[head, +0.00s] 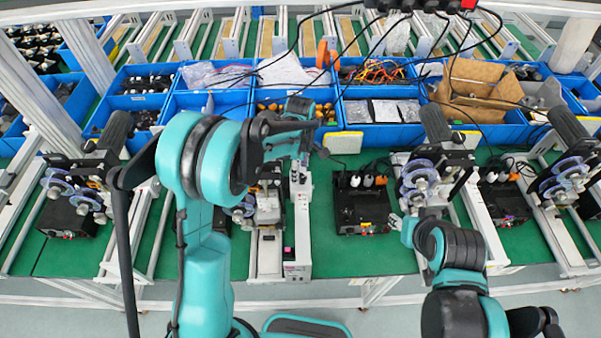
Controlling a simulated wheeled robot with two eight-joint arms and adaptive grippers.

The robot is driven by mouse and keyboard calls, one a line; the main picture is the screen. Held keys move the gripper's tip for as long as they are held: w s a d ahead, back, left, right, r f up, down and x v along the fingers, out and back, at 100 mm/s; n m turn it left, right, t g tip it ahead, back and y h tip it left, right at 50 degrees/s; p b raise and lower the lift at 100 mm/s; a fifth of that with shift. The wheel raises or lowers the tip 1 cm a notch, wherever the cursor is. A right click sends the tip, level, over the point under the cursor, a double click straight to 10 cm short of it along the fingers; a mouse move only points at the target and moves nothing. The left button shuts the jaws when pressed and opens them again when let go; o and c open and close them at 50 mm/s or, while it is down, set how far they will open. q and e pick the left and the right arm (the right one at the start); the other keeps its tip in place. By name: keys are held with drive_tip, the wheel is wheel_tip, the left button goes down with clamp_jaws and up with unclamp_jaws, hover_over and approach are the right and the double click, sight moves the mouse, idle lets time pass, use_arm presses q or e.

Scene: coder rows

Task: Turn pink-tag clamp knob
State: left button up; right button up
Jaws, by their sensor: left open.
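A small pink tag (288,250) is on the front of a narrow white unit (298,225) at the middle of the green bench. A grey-white clamp fixture (267,208) stands just left of this unit. The clamp knob is too small to make out. My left gripper (301,152) is open above the back of the white unit and points down toward its top. I cannot tell whether it touches anything. My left arm covers part of the station left of the clamp. My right gripper (398,224) is low over the bench, right of a black box; its finger opening is unclear.
Reel stations (418,178) with black rollers stand on both sides. Blue bins (383,134) with cables and parts line the back. Some bare green bench (330,260) shows in front.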

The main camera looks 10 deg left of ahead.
sight(301, 179)
use_arm(q)
drive_tip(key=f, duration=0.3)
drive_tip(key=shift+w+f, duration=0.2)
drive_tip(key=shift+s, duration=0.1)
drive_tip(key=c, duration=1.1)
drive_tip(key=shift+c, duration=0.3)
